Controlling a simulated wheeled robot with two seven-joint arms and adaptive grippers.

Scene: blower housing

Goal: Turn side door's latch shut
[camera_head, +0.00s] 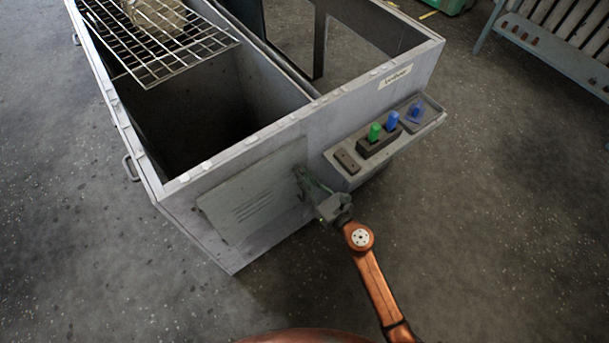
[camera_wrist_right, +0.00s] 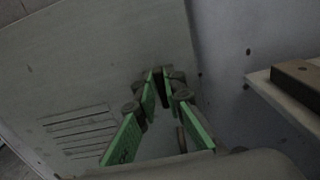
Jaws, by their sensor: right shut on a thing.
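The side door (camera_head: 245,200) is a grey panel with slotted vents on the near wall of the blower housing. In the right wrist view the door (camera_wrist_right: 90,75) fills the left side, and its right edge runs beside the housing wall. I cannot tell whether it sits fully flush. My right gripper (camera_head: 303,176) is at the door's right edge. In the right wrist view its green-padded fingers (camera_wrist_right: 160,84) converge on a small dark latch at that edge. The latch is mostly hidden between the fingertips, so its angle is unclear. My left gripper is not in view.
A shelf (camera_head: 432,118) on the housing wall, right of the door, holds a dark block with green and blue pegs (camera_head: 374,132). The shelf edge (camera_wrist_right: 285,100) is close to my right gripper. A wire grate (camera_head: 165,45) lies over the open housing top. The floor in front is clear.

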